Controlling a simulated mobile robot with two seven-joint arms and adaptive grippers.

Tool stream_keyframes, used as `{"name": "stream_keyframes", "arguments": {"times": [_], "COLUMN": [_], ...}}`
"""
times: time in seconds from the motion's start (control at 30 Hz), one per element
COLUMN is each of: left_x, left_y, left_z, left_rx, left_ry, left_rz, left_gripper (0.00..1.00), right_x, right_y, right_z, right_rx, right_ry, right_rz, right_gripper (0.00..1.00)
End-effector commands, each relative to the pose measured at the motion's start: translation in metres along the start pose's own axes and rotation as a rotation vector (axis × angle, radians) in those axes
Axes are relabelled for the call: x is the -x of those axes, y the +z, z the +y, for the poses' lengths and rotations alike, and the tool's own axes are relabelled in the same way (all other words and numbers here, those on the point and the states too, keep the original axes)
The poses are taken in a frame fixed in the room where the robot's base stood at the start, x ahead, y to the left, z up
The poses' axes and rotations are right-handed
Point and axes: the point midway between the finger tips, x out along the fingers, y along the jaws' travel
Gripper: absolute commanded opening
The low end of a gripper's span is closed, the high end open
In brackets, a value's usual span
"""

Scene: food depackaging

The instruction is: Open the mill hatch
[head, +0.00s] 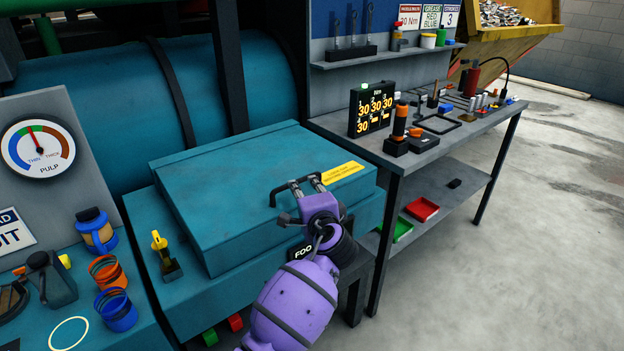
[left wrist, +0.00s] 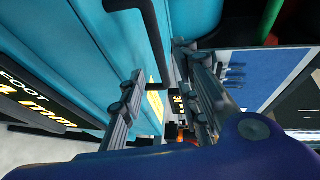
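The mill hatch (head: 225,195) is a flat teal lid, lying closed on the teal mill housing. A black bar handle (head: 282,190) stands at its front right edge, beside a yellow label (head: 343,172). My left gripper (head: 306,184) is at the handle, with its fingers pointing toward the lid. In the left wrist view, its two fingers (left wrist: 160,62) are spread apart. The black handle (left wrist: 152,35) shows between them there, and I see no finger closed on it. Whether a finger touches the handle is unclear. My right gripper is not in view.
A grey workbench (head: 425,158) with a display (head: 371,109) and tools stands close on the right. A yellow-handled lever (head: 160,245) stands left of the lid. Cups and a blue jar (head: 97,232) sit at the left. Open floor (head: 550,220) lies far right.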

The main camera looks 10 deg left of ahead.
Motion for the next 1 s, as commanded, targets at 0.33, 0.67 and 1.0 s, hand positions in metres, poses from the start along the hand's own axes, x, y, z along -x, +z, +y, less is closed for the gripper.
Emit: {"name": "stream_keyframes", "arguments": {"times": [0.33, 0.67, 1.0], "left_x": [-0.049, -0.076, -0.076], "left_y": [0.000, -0.001, 0.000], "left_z": [0.001, 0.001, 0.001], "left_rx": [-0.012, -0.007, -0.006], "left_ry": [0.003, 0.004, 0.004], "left_rz": [-0.001, 0.002, 0.002], "left_gripper": [0.30, 0.30, 0.15], "right_x": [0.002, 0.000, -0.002], "right_y": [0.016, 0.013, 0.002], "right_z": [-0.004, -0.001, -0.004], "right_rx": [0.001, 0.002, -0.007], "right_ry": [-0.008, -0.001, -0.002], "right_rz": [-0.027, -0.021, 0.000], "right_gripper": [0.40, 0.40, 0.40]}}
